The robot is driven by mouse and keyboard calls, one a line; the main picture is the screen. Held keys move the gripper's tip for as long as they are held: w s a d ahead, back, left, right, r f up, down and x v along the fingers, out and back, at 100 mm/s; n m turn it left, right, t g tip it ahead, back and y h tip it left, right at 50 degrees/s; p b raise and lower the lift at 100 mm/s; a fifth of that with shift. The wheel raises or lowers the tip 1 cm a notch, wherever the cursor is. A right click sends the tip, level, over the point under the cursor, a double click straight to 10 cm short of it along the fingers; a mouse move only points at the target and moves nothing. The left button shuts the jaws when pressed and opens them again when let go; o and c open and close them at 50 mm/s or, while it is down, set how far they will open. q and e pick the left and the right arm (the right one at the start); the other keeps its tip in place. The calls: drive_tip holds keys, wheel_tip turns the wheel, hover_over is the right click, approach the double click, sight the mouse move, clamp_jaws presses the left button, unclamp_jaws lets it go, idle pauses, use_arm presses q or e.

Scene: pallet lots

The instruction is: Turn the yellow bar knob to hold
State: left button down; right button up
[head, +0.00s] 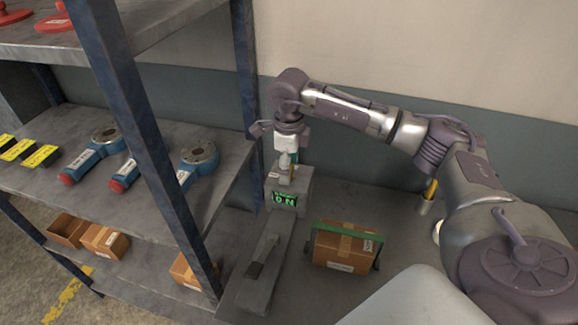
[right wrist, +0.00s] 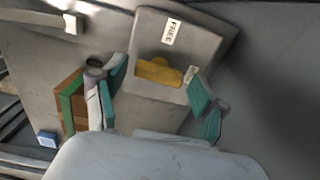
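The yellow bar knob (right wrist: 158,72) sits on a grey box, which also shows in the head view (head: 301,186). In the right wrist view the bar lies roughly crosswise, tilted slightly. A white label reading FREE (right wrist: 171,31) is above it, and a smaller label (right wrist: 191,74) is at its right. My right gripper (right wrist: 157,82) is open, its teal-padded fingers on either side of the knob with gaps visible. In the head view my right gripper (head: 287,170) points down over the box, largely hiding the knob. My left gripper is not in view.
At left, a shelf rack (head: 150,130) with blue posts holds blue tools and cartons. Bare grey surface lies behind the carton.

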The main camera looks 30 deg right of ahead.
idle(0.3)
wheel_tip(320, 180, up, 12)
idle(0.4)
idle(0.5)
